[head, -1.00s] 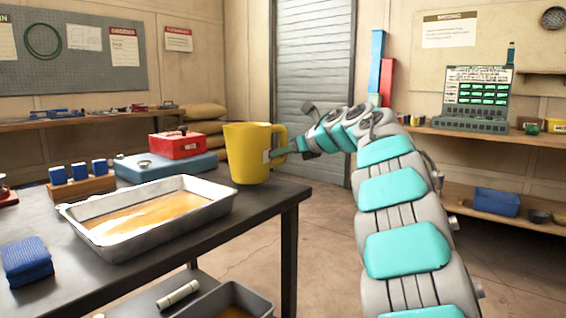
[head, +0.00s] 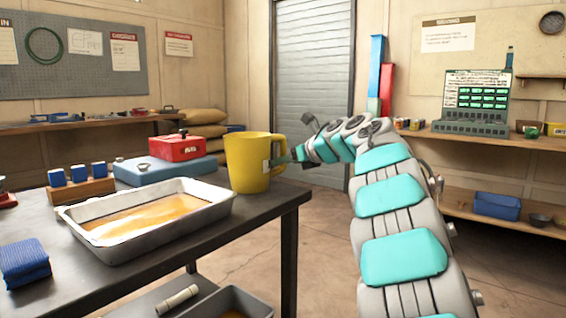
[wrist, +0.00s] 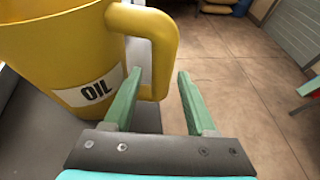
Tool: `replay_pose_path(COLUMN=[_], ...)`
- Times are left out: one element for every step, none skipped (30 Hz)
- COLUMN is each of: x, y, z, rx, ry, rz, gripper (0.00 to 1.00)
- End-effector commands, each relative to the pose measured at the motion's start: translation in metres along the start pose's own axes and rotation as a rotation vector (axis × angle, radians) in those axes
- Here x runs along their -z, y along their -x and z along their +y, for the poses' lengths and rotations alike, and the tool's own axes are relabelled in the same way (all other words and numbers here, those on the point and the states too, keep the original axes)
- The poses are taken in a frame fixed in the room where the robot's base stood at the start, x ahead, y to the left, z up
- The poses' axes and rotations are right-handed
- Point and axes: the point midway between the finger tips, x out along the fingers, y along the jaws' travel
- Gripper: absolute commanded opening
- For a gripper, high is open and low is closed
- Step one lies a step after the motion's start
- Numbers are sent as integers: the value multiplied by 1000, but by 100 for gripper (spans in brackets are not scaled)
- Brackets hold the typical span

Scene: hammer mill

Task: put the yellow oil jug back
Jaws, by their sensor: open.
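The yellow oil jug (head: 247,164) stands upright near the right end of the dark workbench (head: 255,217). Its handle is on the right side in the head view. In the wrist view the jug (wrist: 60,45) fills the upper left, with a white OIL label. My gripper (head: 288,159) is at the handle side of the jug. In the wrist view my gripper (wrist: 158,76) is open, and the lower part of the handle shows between its green fingertips. I cannot tell whether the fingers touch the handle.
A metal tray (head: 72,217) of amber oil lies left of the jug. A red box (head: 178,147) sits on a blue case (head: 150,172) behind it. A blue cloth (head: 25,262) lies at front left. Floor is clear right of the bench.

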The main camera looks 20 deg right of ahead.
Motion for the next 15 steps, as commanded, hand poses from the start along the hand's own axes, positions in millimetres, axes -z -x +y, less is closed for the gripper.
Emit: replay_pose_path(x=[0,0,-1,-2,-4,-3,-3,-3,-3,-3,-2,-2,-2,-2,-3], y=[0,0,0,1,2,4,8,12,18,23,29,37,44,50,59], z=[0,0,0,0,0,0,-1,-1,-1,-1,-1,-2,-2,-1,-1], rx=[0,0,0,0,0,1,3,4,4,4,4,4,3,3,5], ry=[0,0,0,0,0,-1,0,0,0,-1,-2,-3,-4,-4,-2], rz=[0,0,0,0,0,0,-1,-1,-1,-1,-1,0,1,0,-1], gripper=[57,57,57,57,57,57,57,57,57,57,57,57,57,57,57])
